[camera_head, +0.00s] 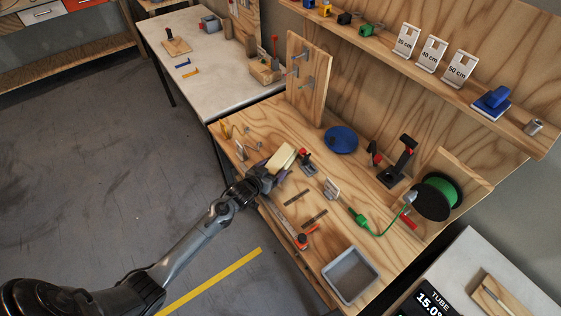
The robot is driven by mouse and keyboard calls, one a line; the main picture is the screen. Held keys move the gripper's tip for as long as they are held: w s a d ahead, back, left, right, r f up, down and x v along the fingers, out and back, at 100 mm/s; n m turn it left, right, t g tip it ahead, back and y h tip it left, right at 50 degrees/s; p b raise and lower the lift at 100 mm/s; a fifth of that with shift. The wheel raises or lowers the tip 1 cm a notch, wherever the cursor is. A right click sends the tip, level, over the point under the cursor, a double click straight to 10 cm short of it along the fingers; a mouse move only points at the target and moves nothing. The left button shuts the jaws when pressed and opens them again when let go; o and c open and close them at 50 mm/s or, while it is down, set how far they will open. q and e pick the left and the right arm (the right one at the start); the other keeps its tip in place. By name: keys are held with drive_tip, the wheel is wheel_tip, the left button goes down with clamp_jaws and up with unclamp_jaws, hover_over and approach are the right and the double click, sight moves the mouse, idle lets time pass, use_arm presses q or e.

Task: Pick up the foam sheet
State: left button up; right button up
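A cream-coloured block that looks like the foam sheet (283,156) is at the near left part of the wooden workbench (330,225). My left gripper (272,172) reaches over the bench's front edge, with its fingers at the near end of the foam sheet. The fingers look spread to about the sheet's width, one on each side of its near end. I cannot tell whether they press on it, or whether the sheet rests on the bench. My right gripper is not in view.
Right of the foam sheet are a small red-and-grey tool (307,162), a blue disc (341,140) and a green spool (437,194). A grey tray (350,275) sits at the near right. An upright wooden panel (308,85) stands at the bench's far left.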

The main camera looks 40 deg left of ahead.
use_arm(q)
drive_tip(key=c, duration=0.7)
drive_tip(key=shift+r, duration=0.1)
wheel_tip(320, 180, up, 9)
drive_tip(key=shift+f+p, duration=0.1)
drive_tip(key=shift+p, duration=0.7)
drive_tip(key=s+d+r+h, duration=0.1)
drive_tip(key=s+d+r, duration=0.2)
drive_tip(key=d, duration=0.6)
drive_tip(key=s+d+r+h, duration=0.1)
drive_tip(key=s+d+r, duration=0.1)
drive_tip(key=d, duration=0.7)
drive_tip(key=shift+m+y, duration=0.4)
drive_tip(key=s+r+p, duration=0.3)
drive_tip(key=r+p, duration=0.4)
drive_tip(key=p, duration=0.1)
drive_tip(key=s+r+p, duration=0.3)
drive_tip(key=r+p, duration=0.5)
drive_tip(key=p, duration=0.1)
drive_tip(key=s+a+r+p, duration=0.1)
drive_tip(key=s+r+p, duration=0.2)
drive_tip(key=r+p, duration=0.5)
drive_tip(key=shift+r+p, duration=0.15)
drive_tip(key=shift+p, duration=0.45)
